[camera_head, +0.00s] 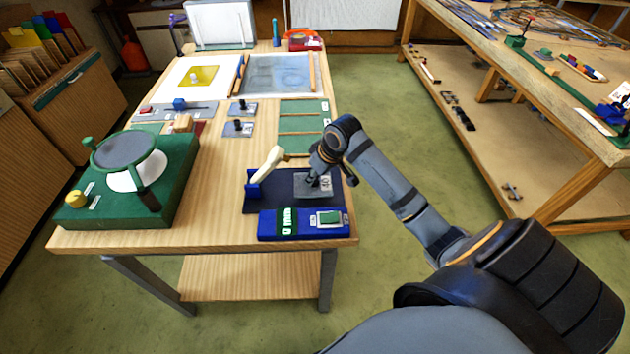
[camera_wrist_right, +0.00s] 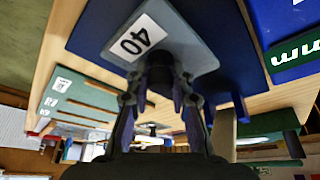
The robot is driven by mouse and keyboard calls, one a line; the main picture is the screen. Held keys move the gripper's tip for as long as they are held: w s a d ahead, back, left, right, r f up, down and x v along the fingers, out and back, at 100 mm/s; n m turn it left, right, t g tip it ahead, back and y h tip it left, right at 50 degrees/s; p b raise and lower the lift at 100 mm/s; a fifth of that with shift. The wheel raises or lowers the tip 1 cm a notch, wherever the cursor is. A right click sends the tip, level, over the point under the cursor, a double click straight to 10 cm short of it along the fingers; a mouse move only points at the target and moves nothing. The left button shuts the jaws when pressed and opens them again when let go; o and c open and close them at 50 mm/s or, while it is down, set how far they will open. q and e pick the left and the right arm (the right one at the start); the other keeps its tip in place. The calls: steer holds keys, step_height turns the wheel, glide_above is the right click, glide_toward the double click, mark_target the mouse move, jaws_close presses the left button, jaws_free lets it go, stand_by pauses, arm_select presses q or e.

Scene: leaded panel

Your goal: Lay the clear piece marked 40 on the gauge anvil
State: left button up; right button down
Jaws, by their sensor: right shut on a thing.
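The clear piece marked 40 (camera_head: 300,190) is a grey-looking square plate with a white number label. It also shows in the right wrist view (camera_wrist_right: 188,45). My right gripper (camera_head: 318,179) is shut on the piece's dark upright knob (camera_wrist_right: 160,72). The plate is over the dark blue base (camera_head: 262,202) of the gauge; I cannot tell whether it touches anything below. The gauge's blue front box (camera_head: 263,226) has a green display strip and a small pale-framed window. A cream lever (camera_head: 268,165) rises from a blue post beside the base. The anvil is not clearly seen. My left gripper is out of view.
A green slotted board (camera_head: 300,123) lies just behind the gauge. Two knobbed plates (camera_head: 238,129) lie left of it. A green stand with a round dark top (camera_head: 123,152) fills the table's left front. Bare wood (camera_head: 215,195) lies between stand and gauge.

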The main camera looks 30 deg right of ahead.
steer(key=shift+s+r, duration=0.1)
steer(key=shift+s, duration=0.2)
steer(key=c, duration=1.5)
jaws_free()
steer(key=shift+a, duration=0.1)
steer(key=o, duration=0.3)
steer(key=shift+r, duration=0.2)
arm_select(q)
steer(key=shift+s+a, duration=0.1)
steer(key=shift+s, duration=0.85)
arm_select(e)
steer(key=shift+v, duration=5.85)
